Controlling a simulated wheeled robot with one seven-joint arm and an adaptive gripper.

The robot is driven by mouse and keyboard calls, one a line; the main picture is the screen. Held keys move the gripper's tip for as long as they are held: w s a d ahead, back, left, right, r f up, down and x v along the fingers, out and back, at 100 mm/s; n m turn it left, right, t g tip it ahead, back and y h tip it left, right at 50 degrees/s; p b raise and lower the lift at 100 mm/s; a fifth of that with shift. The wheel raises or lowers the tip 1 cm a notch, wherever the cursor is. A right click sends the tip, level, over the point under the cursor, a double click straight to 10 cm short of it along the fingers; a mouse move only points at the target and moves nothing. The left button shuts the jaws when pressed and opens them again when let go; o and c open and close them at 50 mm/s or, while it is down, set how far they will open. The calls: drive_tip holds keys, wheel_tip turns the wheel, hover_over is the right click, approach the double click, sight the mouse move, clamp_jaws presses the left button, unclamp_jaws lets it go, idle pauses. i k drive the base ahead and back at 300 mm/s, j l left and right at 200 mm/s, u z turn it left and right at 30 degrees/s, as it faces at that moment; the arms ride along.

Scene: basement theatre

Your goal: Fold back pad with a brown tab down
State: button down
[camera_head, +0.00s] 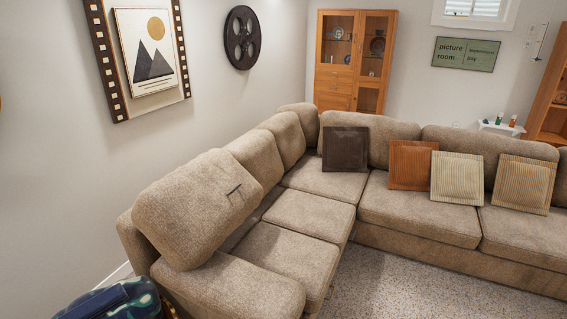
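A large beige back pad (190,213) stands at the near left end of the corner sofa (290,262). It leans on the sofa's back, with its front face tilted upward, and rises above the seat. A small dark tab (234,190) shows on its right part; it looks dark brown or black. The pad's rear side is hidden. Two more beige back pads (256,158) stand beyond it along the same side, without a visible tab. My gripper is not in view.
Dark brown (345,149), orange-brown (410,166) and striped beige cushions (457,178) lean along the far side. A shiny blue-green object (115,301) is at the bottom left. The left wall holds a framed mountain picture (150,50). Carpet (400,285) is clear before the sofa.

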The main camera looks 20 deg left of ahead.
sight(187, 214)
drive_tip(key=i+l+u, duration=0.1)
drive_tip(key=i+u, duration=0.3)
drive_tip(key=i+l+u, duration=0.3)
drive_tip(key=i+u, duration=0.15)
drive_tip(key=i+l+u, duration=0.6)
drive_tip(key=u, duration=0.2)
drive_tip(key=i+l+u, duration=0.25)
drive_tip(key=u, duration=0.15)
drive_tip(key=i+l+u, duration=0.2)
drive_tip(key=l+u, duration=0.25)
drive_tip(key=i+l+u, duration=0.1)
drive_tip(key=l+u, duration=0.3)
drive_tip(key=i+l+u, duration=0.1)
drive_tip(key=l+u, duration=0.3)
drive_tip(key=j, duration=0.1)
